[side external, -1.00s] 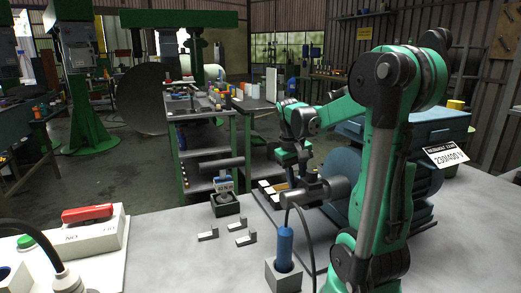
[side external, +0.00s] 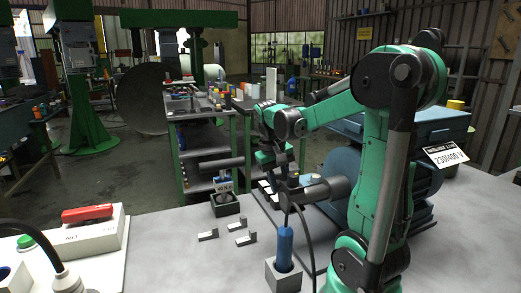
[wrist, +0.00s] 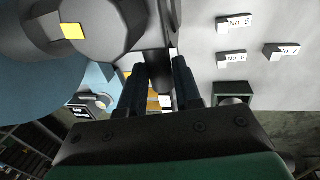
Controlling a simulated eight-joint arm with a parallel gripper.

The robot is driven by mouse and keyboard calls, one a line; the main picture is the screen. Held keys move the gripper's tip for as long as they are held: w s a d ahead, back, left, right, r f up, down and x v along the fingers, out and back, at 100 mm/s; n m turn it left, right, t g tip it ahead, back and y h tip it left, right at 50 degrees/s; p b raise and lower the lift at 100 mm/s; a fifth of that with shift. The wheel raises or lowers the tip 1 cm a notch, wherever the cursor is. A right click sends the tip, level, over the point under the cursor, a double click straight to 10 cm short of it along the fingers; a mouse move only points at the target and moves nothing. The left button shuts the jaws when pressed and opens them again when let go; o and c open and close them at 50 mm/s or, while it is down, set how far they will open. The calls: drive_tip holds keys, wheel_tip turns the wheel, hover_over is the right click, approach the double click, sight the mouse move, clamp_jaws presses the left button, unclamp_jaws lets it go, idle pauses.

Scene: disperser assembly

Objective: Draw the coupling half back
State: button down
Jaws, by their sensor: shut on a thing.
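The grey coupling part (side external: 327,189) projects left from the blue motor (side external: 345,165) in the side external view. In the wrist view a large grey round part with a yellow mark (wrist: 73,31) fills the top left. My gripper (side external: 281,178) is just left of the coupling part. In the wrist view its two dark fingers (wrist: 163,88) are shut on a dark grey piece (wrist: 158,68) between them, which looks like the coupling half. How far this piece stands from the other grey part is hard to tell. Its far side is hidden.
A blue-handled tool (side external: 285,243) stands in a grey block (side external: 283,276) in front of my gripper, with a dark cable beside it. Several small numbered blocks (side external: 240,226) and a dark open box (side external: 220,207) lie to the left.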

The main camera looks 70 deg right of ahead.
drive_tip(key=shift+w+a, duration=0.15)
drive_tip(key=shift+w, duration=0.05)
drive_tip(key=c, duration=0.6)
unclamp_jaws()
drive_tip(key=shift+r, duration=0.1)
drive_tip(key=r, duration=0.5)
drive_tip(key=shift+w+a+r, duration=0.2)
drive_tip(key=shift+w+a, duration=0.15)
